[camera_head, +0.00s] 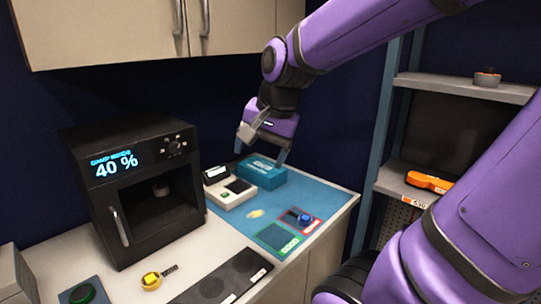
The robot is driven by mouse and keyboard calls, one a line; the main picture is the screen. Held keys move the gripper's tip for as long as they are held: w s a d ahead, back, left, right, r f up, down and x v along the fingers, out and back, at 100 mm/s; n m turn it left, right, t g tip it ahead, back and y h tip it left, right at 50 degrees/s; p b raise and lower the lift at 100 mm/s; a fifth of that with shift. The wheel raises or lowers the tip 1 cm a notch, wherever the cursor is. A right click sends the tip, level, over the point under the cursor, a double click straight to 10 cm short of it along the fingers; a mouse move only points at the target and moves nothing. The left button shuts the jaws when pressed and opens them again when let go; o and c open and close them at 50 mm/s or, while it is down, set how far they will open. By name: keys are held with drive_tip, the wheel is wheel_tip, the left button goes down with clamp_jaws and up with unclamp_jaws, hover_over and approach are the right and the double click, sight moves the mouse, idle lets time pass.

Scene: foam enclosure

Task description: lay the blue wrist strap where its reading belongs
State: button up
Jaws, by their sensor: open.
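The blue wrist strap (305,218) appears as a small blue piece with a dark band, lying in the red-outlined square (317,223) on the blue mat (327,196). A green-outlined square (265,237) with a green label lies beside it. A white tester (224,198) with a dark pad and a small display stands at the mat's left; I cannot read its display. My gripper (262,153) is open and empty, pointing down above the teal box (262,173), behind and left of the strap and apart from it.
A black oven-like cabinet (128,200) reads "40 %". A yellow item with a band (152,280), a green button (82,293) and a dark tray with round recesses (212,287) are on the counter. Shelves (465,88) stand right; an orange tool (428,182) lies there.

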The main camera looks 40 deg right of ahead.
drive_tip(key=s+a+r+n+t+h, duration=0.1)
drive_tip(key=s+a+r+n, duration=0.2)
drive_tip(key=s+a+n, duration=0.2)
drive_tip(key=s+n, duration=0.3)
drive_tip(key=n, duration=0.2)
drive_tip(key=shift+s+n, duration=0.15)
drive_tip(key=shift+n, duration=0.25)
